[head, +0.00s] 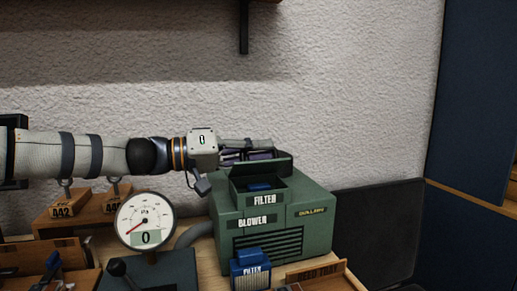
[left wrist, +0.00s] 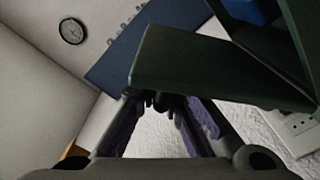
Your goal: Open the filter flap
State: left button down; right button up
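The green blower box (head: 320,211) stands on the bench in the head view. Its top compartment, above the FILTER label, is uncovered and shows a blue filter (head: 259,187) inside. A dark green panel (head: 284,164), which looks like the filter flap, stands raised at the back of this opening. In the left wrist view a green panel (left wrist: 200,62) crosses just beyond the fingertips, with blue (left wrist: 255,10) behind it. My left gripper (head: 270,150) is at the raised panel, its fingers apart; contact cannot be told. My right gripper is not in view.
A second blue filter (head: 250,271) stands before the blower, beside a wooden tray (head: 318,274). A round gauge (head: 145,220) stands to the left. Wooden blocks (head: 70,204) sit under my left arm. The wall is behind the blower.

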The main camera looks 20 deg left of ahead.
pick_arm(q)
jog(key=shift+w+a, duration=0.1)
jog(key=shift+w+a+r+n, duration=0.15)
jog(key=shift+w+n, duration=0.1)
jog(key=shift+n, duration=0.3)
jog(key=shift+w+a+r+n, duration=0.15)
jog(key=shift+w+n, duration=0.05)
jog(key=shift+n, duration=0.35)
jog(key=shift+w+a+r+n, duration=0.15)
jog(key=shift+w+a+n, duration=0.3)
jog(key=shift+n, duration=0.45)
jog(key=w+a+f+n, duration=0.1)
jog(key=w+a+n, duration=0.2)
jog(key=n, duration=0.6)
jog(key=shift+w+f+b, duration=0.2)
jog(key=shift+w+b, duration=0.1)
jog(key=shift+w, duration=0.7)
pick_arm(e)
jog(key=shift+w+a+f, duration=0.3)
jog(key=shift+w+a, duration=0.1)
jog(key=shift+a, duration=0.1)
pick_arm(q)
jog(key=shift+a, duration=0.1)
